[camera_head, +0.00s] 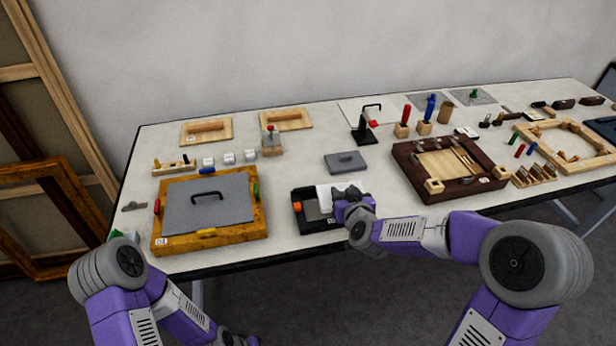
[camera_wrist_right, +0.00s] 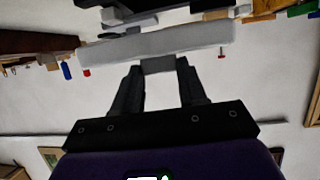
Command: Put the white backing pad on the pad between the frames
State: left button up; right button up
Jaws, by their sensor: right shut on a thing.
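The white backing pad (camera_head: 324,192) is held by my right gripper (camera_head: 344,197) over the back part of a black tray. In the right wrist view the pad (camera_wrist_right: 195,40) is a pale slab between the fingertips of the same gripper (camera_wrist_right: 160,66), seen edge on. The gripper hides part of the pad in the head view.
The black tray (camera_head: 318,229) has an orange block (camera_head: 297,207) at its left. The gilt frame holds a grey panel (camera_head: 210,212) with a black handle. A black clamp stand (camera_head: 364,132) stands behind the grey pad. Bare table surrounds the grey pad.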

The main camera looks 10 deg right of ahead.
jog(key=shift+n+y, duration=0.5)
jog(key=w+d+r, duration=0.2)
jog(key=d, duration=0.1)
jog(key=d+r, duration=0.1)
jog(key=d, duration=0.1)
jog(key=shift+w+b, duration=0.3)
jog(key=shift+w, duration=0.1)
jog(key=s+d, duration=0.1)
jog(key=d, duration=1.1)
jog(key=f+b, duration=0.1)
jog(key=f, duration=0.1)
jog(key=f+b, duration=0.2)
jog(key=d+f+b, duration=0.1)
jog(key=f+b, duration=0.1)
jog(key=shift+s+f, duration=0.1)
jog(key=shift+f, duration=0.2)
notch_tip(320, 180, down, 4)
jog(key=shift+f+b, duration=0.1)
jog(key=shift+b, duration=1.05)
jog(key=shift+r, duration=0.2)
jog(key=shift+f, duration=0.15)
jog(key=o, duration=1)
jog(key=shift+o, duration=0.2)
